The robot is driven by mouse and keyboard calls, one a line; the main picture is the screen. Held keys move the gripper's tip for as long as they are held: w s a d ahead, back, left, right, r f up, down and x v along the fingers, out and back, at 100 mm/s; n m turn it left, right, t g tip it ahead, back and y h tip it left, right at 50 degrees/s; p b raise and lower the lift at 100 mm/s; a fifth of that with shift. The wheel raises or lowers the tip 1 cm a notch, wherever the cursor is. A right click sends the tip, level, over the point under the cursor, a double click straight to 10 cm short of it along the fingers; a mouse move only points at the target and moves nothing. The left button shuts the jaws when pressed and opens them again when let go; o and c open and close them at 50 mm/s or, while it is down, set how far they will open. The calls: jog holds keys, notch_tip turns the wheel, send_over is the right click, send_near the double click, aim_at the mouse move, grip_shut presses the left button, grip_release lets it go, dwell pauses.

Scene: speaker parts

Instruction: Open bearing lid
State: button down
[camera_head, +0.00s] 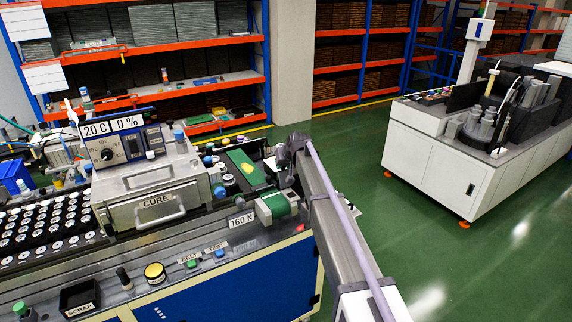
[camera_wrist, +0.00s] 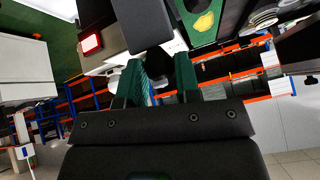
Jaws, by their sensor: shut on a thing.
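My gripper (camera_head: 284,160) is at the right end of the machine bench, beside the green belt. In the wrist view its two green-faced fingers (camera_wrist: 158,75) reach toward a dark grey block (camera_wrist: 145,22), which I take to be the bearing lid. The fingers are shut on it, though the exact contact is hard to make out. I cannot tell how far the lid is open. In the head view my wrist and arm hide much of this spot. A green roller part (camera_head: 275,205) with a "160 N" label is just below and left of my gripper.
A yellow patch (camera_head: 248,168) lies on the green belt (camera_head: 240,160). The grey CURE box (camera_head: 150,195) stands to the left, near a tray of several small cylinders (camera_head: 45,225). BELT (camera_head: 191,264) and TEST (camera_head: 219,253) buttons are in front. Green floor is free to the right.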

jog(key=shift+a, duration=0.15)
jog(key=c, duration=1.3)
grip_release()
jog(key=o, duration=0.4)
jog(key=shift+a, duration=0.15)
jog(key=shift+o, duration=0.2)
jog(key=shift+s+d+r+p, duration=0.1)
jog(key=shift+d+r+p, duration=0.25)
jog(key=shift+p, duration=0.2)
jog(key=p+v, duration=0.8)
jog(key=v, duration=0.2)
jog(key=shift+s+a, duration=0.25)
